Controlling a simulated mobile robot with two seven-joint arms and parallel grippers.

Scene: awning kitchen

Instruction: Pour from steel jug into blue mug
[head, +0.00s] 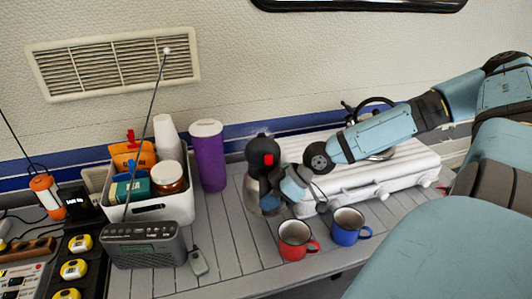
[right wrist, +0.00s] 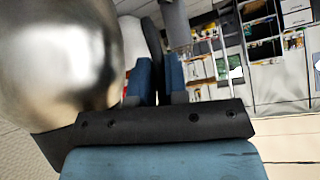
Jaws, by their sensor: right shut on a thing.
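The steel jug (head: 254,196) is at the middle of the counter, left of the mugs, partly hidden behind my right gripper. It looks roughly upright; I cannot tell if its base touches the counter. Its shiny round body (right wrist: 60,55) fills the left of the right wrist view. My right gripper (head: 291,190) is shut on the jug, at what looks like its dark handle (right wrist: 154,48). The blue mug (head: 345,234) stands upright on the counter, right of the jug and apart from it. My left gripper is not in view.
A red mug (head: 292,250) stands between jug and blue mug, nearer the front edge. A white case (head: 400,170) lies behind the mugs, under my right arm. A purple tumbler (head: 208,160), a white bin (head: 160,211) and a radio (head: 142,246) stand left. Counter front-left of the red mug is clear.

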